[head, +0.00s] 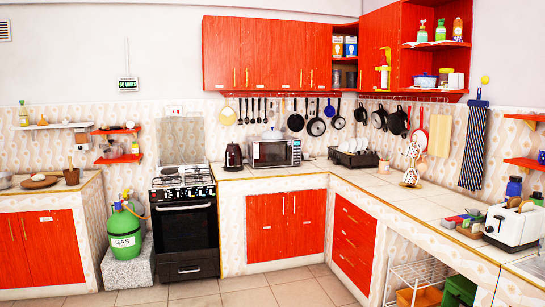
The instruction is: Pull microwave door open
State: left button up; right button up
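The microwave (274,153) stands on the back counter, below the red wall cabinets. Its front faces me, with a dark window on the left and a control panel (296,152) on the right. Its door looks shut, though it is small at this distance. Neither of my grippers is in the head view, and no part of my arms shows.
A black kettle (233,156) stands just left of the microwave, and a dish rack (353,157) stands to its right. A stove (184,220) and a green gas cylinder (125,230) are at the left. The tiled floor (270,292) in front is clear.

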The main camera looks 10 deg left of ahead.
aim_at(288, 143)
jog(key=i+l+u, duration=0.1)
jog(key=i+u, duration=0.25)
jog(key=i, duration=0.95)
jog(key=i+j, duration=0.1)
jog(key=i, duration=1.25)
jog(key=i+z, duration=0.1)
jog(key=i, duration=1.25)
jog(key=i+z, duration=0.25)
jog(key=i, duration=0.2)
jog(key=i+j+z, duration=0.1)
jog(key=i+z, duration=0.15)
jog(key=i, duration=0.2)
jog(key=i+j+z, duration=0.55)
jog(key=i, duration=0.3)
